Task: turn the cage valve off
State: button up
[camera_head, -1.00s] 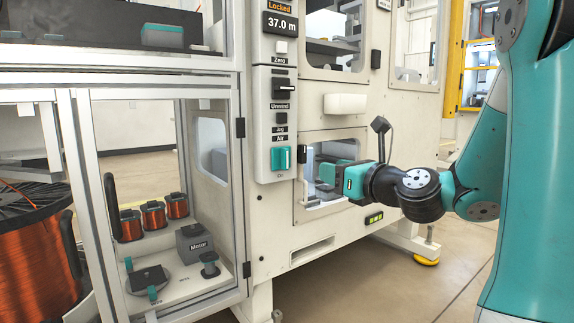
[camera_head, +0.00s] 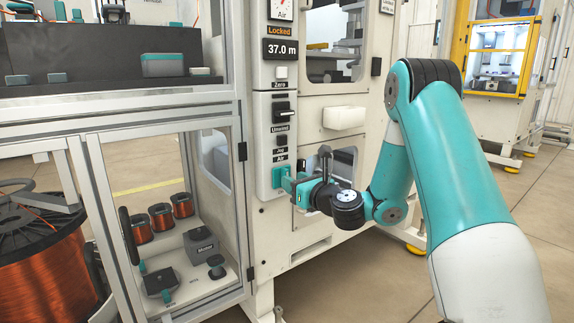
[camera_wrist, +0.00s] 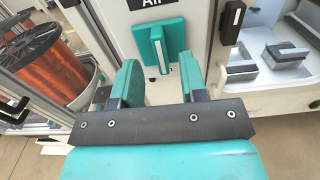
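The teal valve (camera_head: 278,177) sits on the white control panel under the "Air" label. In the wrist view the valve (camera_wrist: 150,38) is a teal plate with a raised, upright handle bearing a pale stripe. My gripper (camera_head: 289,184) is right in front of the valve in the head view, partly covering it. In the wrist view my gripper (camera_wrist: 158,80) is open, its two teal fingers apart with nothing between them. The handle lies just beyond the fingertips, roughly in line with the gap. I cannot tell whether a finger touches it.
Above the valve are the "Unwind" switch (camera_head: 283,112) and a "37.0 m" display (camera_head: 281,49) marked "Locked". A framed glass cabinet (camera_head: 243,150) stands to the left. A machine window opening (camera_head: 343,160) lies to the right, and a copper wire spool (camera_head: 40,250) at far left.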

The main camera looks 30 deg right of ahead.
jog(key=shift+w+a+f+p, duration=0.1)
jog(key=shift+w+p, duration=0.25)
jog(key=shift+w, duration=1.5)
grip_shut()
